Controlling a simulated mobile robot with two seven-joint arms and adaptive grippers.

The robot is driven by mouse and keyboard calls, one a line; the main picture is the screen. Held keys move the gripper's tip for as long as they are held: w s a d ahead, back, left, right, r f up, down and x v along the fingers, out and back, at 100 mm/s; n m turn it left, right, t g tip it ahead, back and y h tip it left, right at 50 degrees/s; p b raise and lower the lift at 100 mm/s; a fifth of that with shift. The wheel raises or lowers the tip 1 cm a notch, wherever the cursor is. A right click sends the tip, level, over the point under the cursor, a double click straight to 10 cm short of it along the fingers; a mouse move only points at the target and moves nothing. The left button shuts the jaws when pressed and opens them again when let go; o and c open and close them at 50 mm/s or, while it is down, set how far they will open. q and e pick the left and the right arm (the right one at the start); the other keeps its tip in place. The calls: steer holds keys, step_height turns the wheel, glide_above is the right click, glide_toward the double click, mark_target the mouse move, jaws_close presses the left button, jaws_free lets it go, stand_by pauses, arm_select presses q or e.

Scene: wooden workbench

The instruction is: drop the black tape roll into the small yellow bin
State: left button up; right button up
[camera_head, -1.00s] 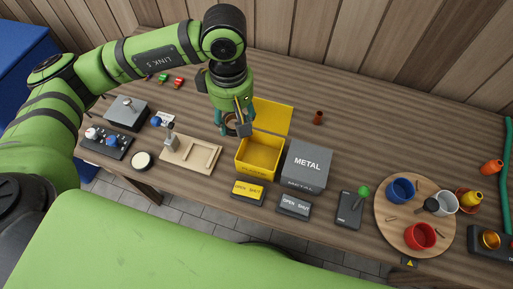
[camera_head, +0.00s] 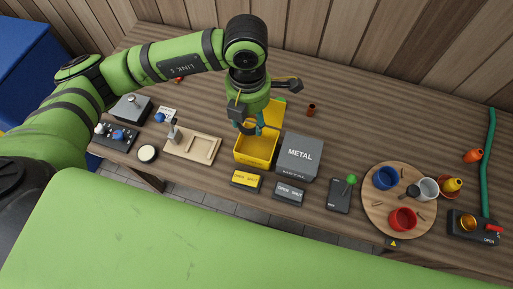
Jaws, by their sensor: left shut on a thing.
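My left gripper (camera_head: 247,126) points down over the open small yellow bin (camera_head: 243,155), at its back part. It is shut on the black tape roll, seen earlier as a dark ring at its fingertips. Now the roll is mostly hidden by the fingers and hard to make out. The bin's yellow lid (camera_head: 271,113) stands raised at the back, partly behind my gripper. The visible part of the bin floor looks empty. My right gripper is not in view.
A closed grey METAL bin (camera_head: 299,157) stands right beside the yellow one. Yellow (camera_head: 246,181) and grey (camera_head: 289,193) OPEN/SHUT switches lie in front. A wooden tray (camera_head: 193,145) is to the left. A round board (camera_head: 386,224) with cups is to the right.

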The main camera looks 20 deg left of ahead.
arm_select(q)
step_height(320, 180, down, 5)
steer(key=shift+r+b, duration=0.1)
steer(key=shift+b, duration=1.15)
steer(key=o, duration=1.2)
steer(key=shift+r, duration=0.1)
step_height(320, 180, up, 12)
steer(key=shift+f, duration=0.1)
